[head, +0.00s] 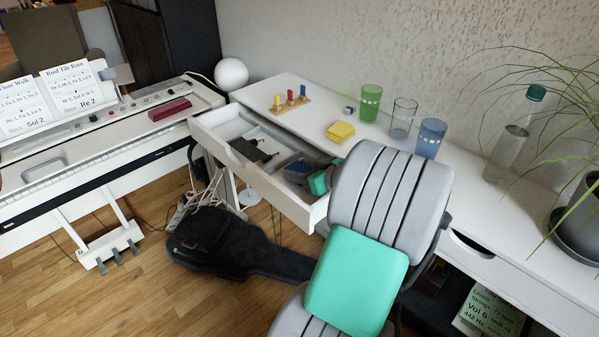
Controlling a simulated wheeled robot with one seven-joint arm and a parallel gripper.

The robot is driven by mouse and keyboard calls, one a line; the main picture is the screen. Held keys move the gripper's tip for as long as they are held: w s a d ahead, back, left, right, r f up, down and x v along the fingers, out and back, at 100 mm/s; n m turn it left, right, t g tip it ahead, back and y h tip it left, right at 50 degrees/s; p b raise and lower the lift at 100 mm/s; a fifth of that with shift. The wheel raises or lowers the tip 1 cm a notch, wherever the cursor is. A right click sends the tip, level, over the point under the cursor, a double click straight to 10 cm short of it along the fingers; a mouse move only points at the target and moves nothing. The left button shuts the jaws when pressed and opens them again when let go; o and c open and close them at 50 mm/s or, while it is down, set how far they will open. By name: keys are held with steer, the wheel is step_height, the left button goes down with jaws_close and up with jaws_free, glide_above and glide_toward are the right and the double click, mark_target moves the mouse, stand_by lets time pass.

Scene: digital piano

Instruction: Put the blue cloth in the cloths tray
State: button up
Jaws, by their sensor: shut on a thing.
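My gripper (312,178) is at the right end of the open white drawer (292,203), low over its inside; my own arm covers much of it. It is shut on the blue cloth (297,170), a small dark blue patch beside the teal part of the gripper. The fingertips are too small and hidden to make out. I cannot tell whether the cloth touches the drawer floor. A yellow folded cloth (340,131) lies on the white desk top behind the drawer. Which compartment or surface is the cloths tray is not clear from here.
A black object (254,150) lies in the drawer's middle. On the desk stand a green glass (370,103), a clear glass (403,118), a blue glass (430,138), a bottle (512,140) and a wooden peg board (290,102). A guitar case (225,243) lies on the floor.

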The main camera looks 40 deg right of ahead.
steer(key=shift+f, duration=0.1)
steer(key=shift+s+a+f+b, duration=0.1)
steer(key=shift+a+f+b, duration=0.05)
steer(key=shift+f+b, duration=0.6)
steer(key=o, duration=1.3)
steer(key=shift+a+f, duration=0.1)
steer(key=shift+f, duration=0.2)
steer(key=shift+r, duration=0.25)
steer(key=v, duration=0.4)
steer(key=r+p+v, duration=0.1)
steer(key=v, duration=0.3)
steer(key=p+v, duration=0.1)
steer(key=v, duration=0.3)
steer(key=shift+d+r, duration=0.25)
steer(key=shift+r, duration=0.1)
